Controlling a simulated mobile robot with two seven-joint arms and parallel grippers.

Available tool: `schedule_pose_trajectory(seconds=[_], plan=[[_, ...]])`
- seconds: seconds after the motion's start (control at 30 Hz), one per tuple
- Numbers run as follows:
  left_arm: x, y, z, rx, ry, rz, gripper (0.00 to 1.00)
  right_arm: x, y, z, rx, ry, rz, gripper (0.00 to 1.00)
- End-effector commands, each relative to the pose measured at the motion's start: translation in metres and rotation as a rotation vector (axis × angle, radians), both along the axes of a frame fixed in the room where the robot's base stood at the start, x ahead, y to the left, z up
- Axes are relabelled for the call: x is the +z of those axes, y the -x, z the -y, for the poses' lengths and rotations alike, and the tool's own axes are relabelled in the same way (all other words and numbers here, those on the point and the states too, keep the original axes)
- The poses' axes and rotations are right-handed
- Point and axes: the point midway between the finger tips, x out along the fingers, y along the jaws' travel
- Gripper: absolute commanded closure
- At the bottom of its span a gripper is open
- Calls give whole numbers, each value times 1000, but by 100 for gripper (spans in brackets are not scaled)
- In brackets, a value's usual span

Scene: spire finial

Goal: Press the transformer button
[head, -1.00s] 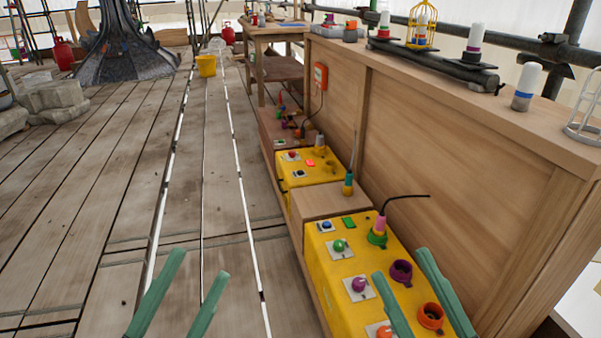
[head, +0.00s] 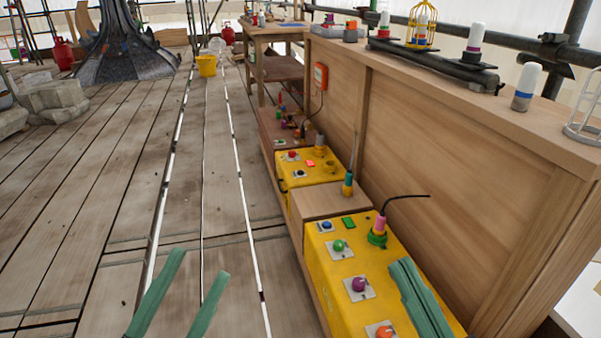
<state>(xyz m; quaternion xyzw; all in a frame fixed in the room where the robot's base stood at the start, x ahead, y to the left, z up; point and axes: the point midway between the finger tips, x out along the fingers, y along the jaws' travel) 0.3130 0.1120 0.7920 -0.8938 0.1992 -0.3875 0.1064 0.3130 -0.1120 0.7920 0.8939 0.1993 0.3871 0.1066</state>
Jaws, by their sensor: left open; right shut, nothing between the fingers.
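The near yellow box (head: 330,270) has a row of buttons: blue (head: 326,226), green (head: 338,245), purple (head: 359,284) and orange (head: 383,331), the last cut by the bottom edge. A second yellow box (head: 302,178) farther back has a red button (head: 292,155) and a dark one (head: 299,174). No readable label shows which box is the transformer. My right gripper (head: 401,264) is shut and empty above the near box, right of the purple button, hiding the round sockets there. My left gripper (head: 200,264) is open and empty above the floor, left of the box.
A pink-and-green plug (head: 378,231) with a black cable stands in the near box. A wooden panel (head: 440,180) rises behind the boxes, with white-topped cylinders and a yellow cage (head: 422,30) on its ledge. The plank floor to the left is mostly clear; a yellow bucket (head: 206,66) stands farther back.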

Motion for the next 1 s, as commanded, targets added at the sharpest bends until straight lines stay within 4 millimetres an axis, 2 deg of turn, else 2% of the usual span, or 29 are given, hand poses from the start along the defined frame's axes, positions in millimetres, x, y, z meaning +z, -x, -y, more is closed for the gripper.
schedule_pose_trajectory(seconds=[0.6,0.83,1.0], plan=[[0,0,0,0,0,-1,50,1,0,0,0,0,0,100],[27,0,-2,-7,18,0,50,28,0,2,7,-20,0,100],[26,1,-4,-6,24,7,50,27,2,4,6,-24,9,100]])
